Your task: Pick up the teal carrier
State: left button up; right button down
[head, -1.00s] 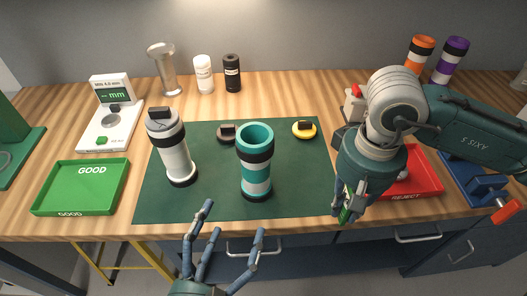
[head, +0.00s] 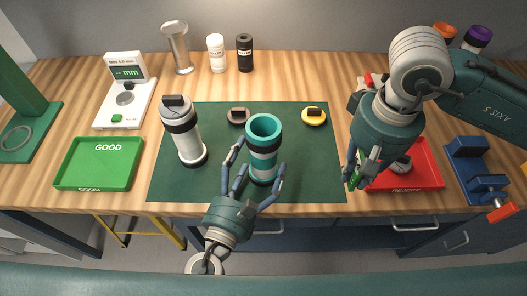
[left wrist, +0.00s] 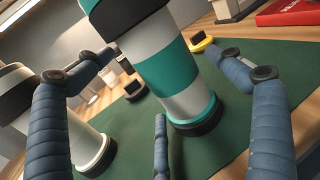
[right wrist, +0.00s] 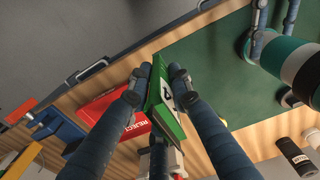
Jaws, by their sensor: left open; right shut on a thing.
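The teal carrier (head: 264,150), a tube with teal, black and silver bands and an open top, stands upright on the green mat (head: 320,180). My left gripper (head: 256,180) is open, its fingers spread around the carrier's near side. In the left wrist view the carrier (left wrist: 165,65) stands between the open fingers, with no clear contact. My right gripper (head: 362,172) is near the red tray, shut on a green object with a white marked face (right wrist: 165,105). The fingers partly hide that object.
A white carrier (head: 183,135) stands left of the teal one. A black cap (head: 238,116) and a yellow cap (head: 313,117) lie on the mat behind. The green GOOD tray (head: 75,178) is left, the red REJECT tray (head: 425,178) right. The mat's right part is clear.

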pick_arm(q)
jog(key=shift+x, duration=1.1)
pick_arm(e)
jog(key=shift+r, duration=0.5)
pick_arm(q)
jog(key=shift+w+d, duration=0.1)
jog(key=shift+w, duration=0.05)
jog(key=c, duration=1.6)
jog(key=shift+r, duration=0.15)
